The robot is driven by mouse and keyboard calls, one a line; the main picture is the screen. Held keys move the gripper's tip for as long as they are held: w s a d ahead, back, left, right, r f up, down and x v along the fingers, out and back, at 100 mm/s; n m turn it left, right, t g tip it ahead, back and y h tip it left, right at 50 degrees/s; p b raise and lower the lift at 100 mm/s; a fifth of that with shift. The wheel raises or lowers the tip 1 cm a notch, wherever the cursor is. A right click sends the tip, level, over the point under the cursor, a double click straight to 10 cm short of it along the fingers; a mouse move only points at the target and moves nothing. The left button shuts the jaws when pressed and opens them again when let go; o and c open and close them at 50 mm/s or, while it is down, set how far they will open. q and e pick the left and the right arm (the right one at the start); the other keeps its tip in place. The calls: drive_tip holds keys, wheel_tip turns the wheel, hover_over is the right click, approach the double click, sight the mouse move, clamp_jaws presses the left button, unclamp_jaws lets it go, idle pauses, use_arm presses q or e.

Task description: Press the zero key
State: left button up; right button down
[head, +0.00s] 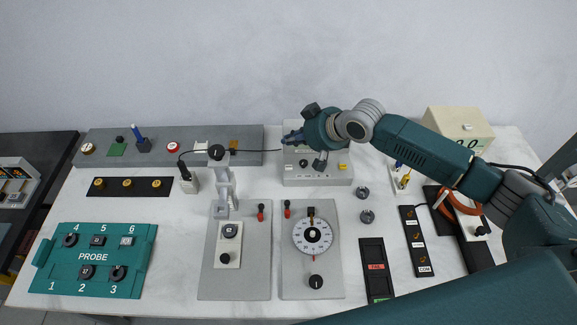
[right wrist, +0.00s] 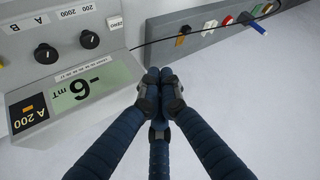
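The meter (head: 318,178) is a light grey box at the back of the table, partly hidden by my right gripper and arm. In the right wrist view the meter (right wrist: 22,77) appears upside down, with a lit display (right wrist: 85,92) reading in mT. The zero key (right wrist: 115,22) is a small pale key near the meter's edge, beside two black knobs. My right gripper (head: 286,139) is over the meter's back left part. In the wrist view its fingertips (right wrist: 160,76) are together and empty, apart from the zero key. My left gripper is not in view.
A grey strip (head: 262,145) with several coloured parts runs along the back left. A cream box (head: 460,128) stands at the back right. A grey stand with a column and a dial panel (head: 292,285) are in front. A black cable passes close to my right gripper.

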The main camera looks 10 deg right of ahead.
drive_tip(key=b, duration=0.7)
hover_over(290, 168)
wheel_tip(290, 168, down, 7)
drive_tip(key=shift+r, duration=0.2)
drive_tip(key=shift+f+b, duration=0.35)
drive_tip(key=shift+f, duration=0.7)
drive_tip(key=shift+f, duration=0.1)
drive_tip(key=shift+f, duration=0.3)
drive_tip(key=shift+f, duration=0.5)
idle(0.7)
drive_tip(key=shift+d+r+p, duration=0.1)
drive_tip(key=shift+r+p, duration=0.75)
drive_tip(key=shift+p, duration=0.1)
